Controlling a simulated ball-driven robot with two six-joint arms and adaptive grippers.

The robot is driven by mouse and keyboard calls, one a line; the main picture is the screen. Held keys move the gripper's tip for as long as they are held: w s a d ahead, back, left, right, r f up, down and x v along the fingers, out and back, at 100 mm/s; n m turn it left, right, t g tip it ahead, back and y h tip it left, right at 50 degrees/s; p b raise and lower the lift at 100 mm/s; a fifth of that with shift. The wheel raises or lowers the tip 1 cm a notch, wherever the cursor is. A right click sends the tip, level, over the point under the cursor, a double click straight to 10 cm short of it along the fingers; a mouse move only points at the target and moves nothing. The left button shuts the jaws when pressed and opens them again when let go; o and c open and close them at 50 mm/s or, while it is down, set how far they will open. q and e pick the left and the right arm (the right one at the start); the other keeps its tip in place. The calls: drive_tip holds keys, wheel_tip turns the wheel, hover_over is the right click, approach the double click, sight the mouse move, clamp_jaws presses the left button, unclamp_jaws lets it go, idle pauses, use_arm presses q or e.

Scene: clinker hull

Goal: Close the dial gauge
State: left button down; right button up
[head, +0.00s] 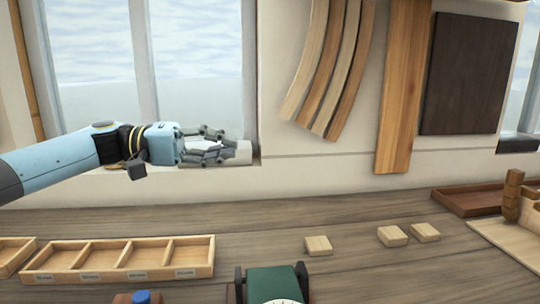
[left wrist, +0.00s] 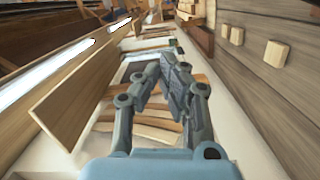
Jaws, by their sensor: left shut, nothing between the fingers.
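The dial gauge (head: 274,284) shows at the bottom middle of the head view, cut off by the frame's lower edge. I see its green body, dark pieces at both sides and the top of a white dial face. Whether it is open or closed I cannot tell. My left gripper (head: 230,148) is raised in front of the window sill, up and left of the gauge and well apart from it. Its fingers (left wrist: 160,62) are drawn together and empty in the left wrist view. My right gripper is not in view.
A divided wooden tray (head: 120,278) with labelled compartments lies at the left of the bench. Several small wooden blocks (head: 318,246) sit right of the middle. A brown tray (head: 470,200) is at the back right. Planks (head: 405,90) hang on the wall. A blue knob (head: 142,297) shows at the lower edge.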

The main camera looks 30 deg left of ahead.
use_arm(q)
drive_tip(key=p+x, duration=0.3)
drive_tip(key=x, duration=0.6)
drive_tip(key=s, duration=0.1)
drive_tip(key=s+p, duration=0.2)
drive_tip(key=shift+s+d+f, duration=0.25)
drive_tip(key=shift+s+f, duration=0.1)
drive_tip(key=shift+f, duration=0.05)
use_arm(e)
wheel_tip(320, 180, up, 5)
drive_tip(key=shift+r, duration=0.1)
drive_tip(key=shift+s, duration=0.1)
